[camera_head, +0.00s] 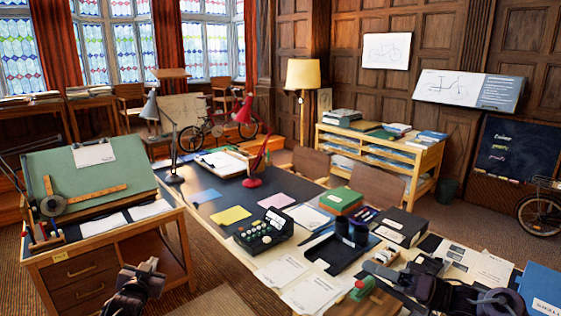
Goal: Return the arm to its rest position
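My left gripper (143,268) is at the bottom left, low in front of the drawers of the drafting desk (62,272). It looks empty, but its finger gap is too small and dark to read. My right arm comes in at the bottom right, over the near right part of the long dark desk (207,207).
A black keyed device (264,232), a black tray (331,262), a dark cup (352,229) and a green box (341,201) crowd the long desk. A red lamp (247,130) stands farther back. Floor shows between the two desks.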

